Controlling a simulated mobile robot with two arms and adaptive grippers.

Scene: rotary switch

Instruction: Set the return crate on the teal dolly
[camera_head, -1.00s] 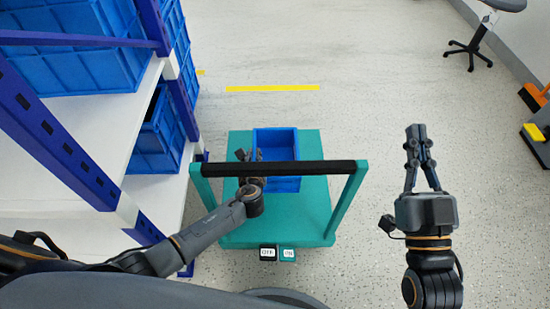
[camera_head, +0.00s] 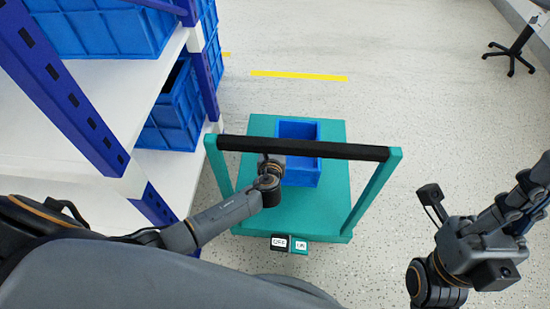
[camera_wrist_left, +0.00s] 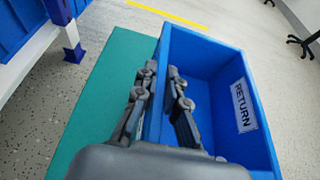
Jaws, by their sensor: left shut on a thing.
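The blue return crate (camera_head: 304,173) is over the teal dolly's deck (camera_head: 325,212), toward its far side. In the left wrist view the crate (camera_wrist_left: 232,62) shows a white RETURN label on its right inner wall. My left gripper (camera_wrist_left: 160,80) is shut on the crate's left wall, one finger inside and one outside. In the head view its fingers are mostly hidden by the dolly's black handle bar. I cannot tell whether the crate's base touches the deck. My right gripper (camera_head: 530,192) is empty at the right edge; its finger gap is unclear.
A shelf rack (camera_head: 110,150) with blue bins (camera_head: 172,118) stands close on the left. The dolly's handle frame (camera_head: 372,195) rises between me and the crate. Two small labelled blocks (camera_head: 280,243) sit at the dolly's near edge. The floor to the right is open; a stool (camera_head: 513,52) stands far off.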

